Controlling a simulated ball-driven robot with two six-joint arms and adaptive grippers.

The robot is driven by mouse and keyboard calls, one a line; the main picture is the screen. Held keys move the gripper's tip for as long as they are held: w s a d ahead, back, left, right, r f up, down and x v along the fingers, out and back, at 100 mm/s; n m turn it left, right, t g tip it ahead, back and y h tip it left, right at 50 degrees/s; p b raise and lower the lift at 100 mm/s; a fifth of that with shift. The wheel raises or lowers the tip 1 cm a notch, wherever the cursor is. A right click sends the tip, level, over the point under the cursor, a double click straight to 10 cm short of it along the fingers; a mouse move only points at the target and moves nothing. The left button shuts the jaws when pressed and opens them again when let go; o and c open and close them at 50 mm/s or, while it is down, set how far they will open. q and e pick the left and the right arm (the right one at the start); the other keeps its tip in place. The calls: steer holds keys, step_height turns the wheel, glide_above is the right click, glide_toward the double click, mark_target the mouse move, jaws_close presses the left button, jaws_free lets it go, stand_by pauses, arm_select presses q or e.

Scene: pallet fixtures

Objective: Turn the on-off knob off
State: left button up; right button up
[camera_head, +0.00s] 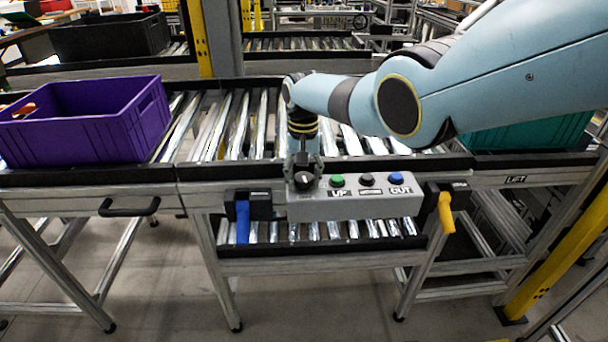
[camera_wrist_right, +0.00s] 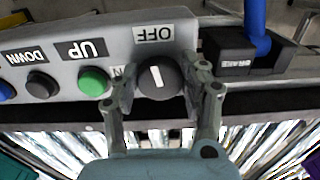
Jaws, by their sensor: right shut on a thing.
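The on-off knob (camera_wrist_right: 158,78) is a round black dial with a white line mark, on the grey control box (camera_head: 350,206). In the wrist view the line is slightly tilted and its one end points toward the OFF label (camera_wrist_right: 153,34). An ON label beside it is mostly covered by a finger. My right gripper (camera_wrist_right: 160,85) has a finger on each side of the knob and is shut on it. In the head view the right gripper (camera_head: 304,172) is over the knob at the box's left end. My left gripper is not in view.
Green (camera_head: 337,181), black (camera_head: 367,179) and blue (camera_head: 396,178) buttons sit right of the knob. A blue lever (camera_head: 243,222) and a yellow lever (camera_head: 446,212) flank the box. A purple crate (camera_head: 85,125) is on the rollers at left, a teal crate (camera_head: 530,135) at right.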

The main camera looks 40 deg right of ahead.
mark_target(303, 177)
steer(key=shift+m, duration=1)
steer(key=shift+w, duration=0.1)
steer(key=o, duration=1.2)
step_height(303, 177, up, 12)
steer(key=shift+r, duration=0.1)
